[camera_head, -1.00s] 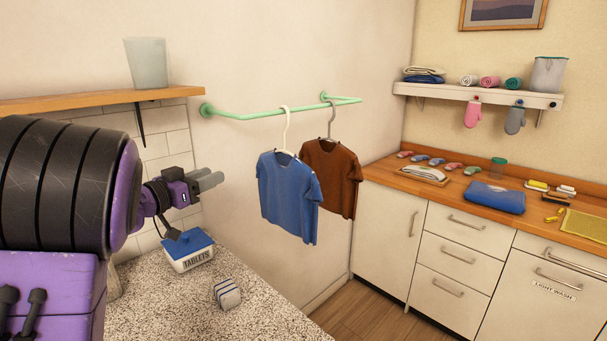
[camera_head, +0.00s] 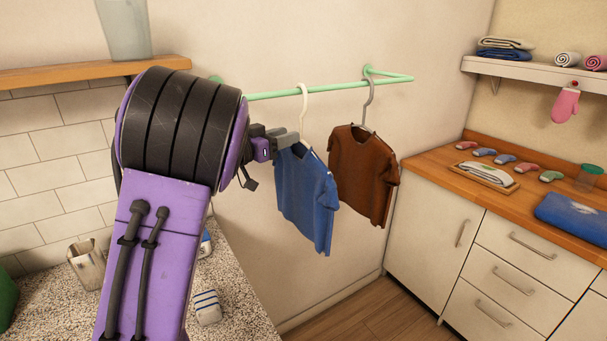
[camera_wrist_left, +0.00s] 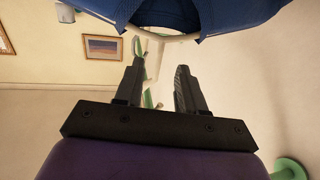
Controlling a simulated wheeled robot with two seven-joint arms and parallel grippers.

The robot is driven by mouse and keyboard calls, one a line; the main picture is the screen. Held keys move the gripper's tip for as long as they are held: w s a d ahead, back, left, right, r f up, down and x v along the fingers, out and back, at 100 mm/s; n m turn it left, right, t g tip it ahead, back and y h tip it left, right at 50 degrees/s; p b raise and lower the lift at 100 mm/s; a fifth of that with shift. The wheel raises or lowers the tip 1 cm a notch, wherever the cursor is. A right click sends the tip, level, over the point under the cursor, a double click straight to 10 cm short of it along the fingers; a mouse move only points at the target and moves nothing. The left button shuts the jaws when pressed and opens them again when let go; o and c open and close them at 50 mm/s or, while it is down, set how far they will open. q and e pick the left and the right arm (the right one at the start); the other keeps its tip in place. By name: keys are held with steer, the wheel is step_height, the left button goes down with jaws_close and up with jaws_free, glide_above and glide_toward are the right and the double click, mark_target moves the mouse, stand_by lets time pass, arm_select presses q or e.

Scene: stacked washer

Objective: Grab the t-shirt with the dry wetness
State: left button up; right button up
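A blue t-shirt (camera_head: 307,196) hangs on a white hanger (camera_head: 304,105) from a green wall rail (camera_head: 335,87). A brown t-shirt (camera_head: 363,170) hangs on a grey hanger to its right. Neither shirt's wetness can be told by sight. My left gripper (camera_head: 287,139) is at the blue shirt's left shoulder, near the hanger, and partly overlaps it in the head view. In the left wrist view the fingers (camera_wrist_left: 160,88) are apart with no cloth between them; the blue shirt (camera_wrist_left: 158,14) is just beyond the tips. My right gripper is not in view.
A wooden shelf (camera_head: 60,73) with a clear glass is on the left wall. A speckled counter (camera_head: 238,300) below holds a striped block (camera_head: 207,307) and a metal cup (camera_head: 86,265). A wooden worktop with small items stands at the right, with clear floor between.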

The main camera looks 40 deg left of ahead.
arm_select(q)
steer(key=w+p, duration=0.1)
steer(key=w, duration=0.1)
steer(key=w+p, duration=0.1)
steer(key=w, duration=0.1)
steer(key=w+p, duration=0.1)
steer(key=w, duration=0.2)
steer(key=shift+d+r, duration=0.25)
steer(key=shift+d, duration=0.1)
steer(key=shift+w+f, duration=0.15)
steer(key=shift+w, duration=0.15)
jaws_close()
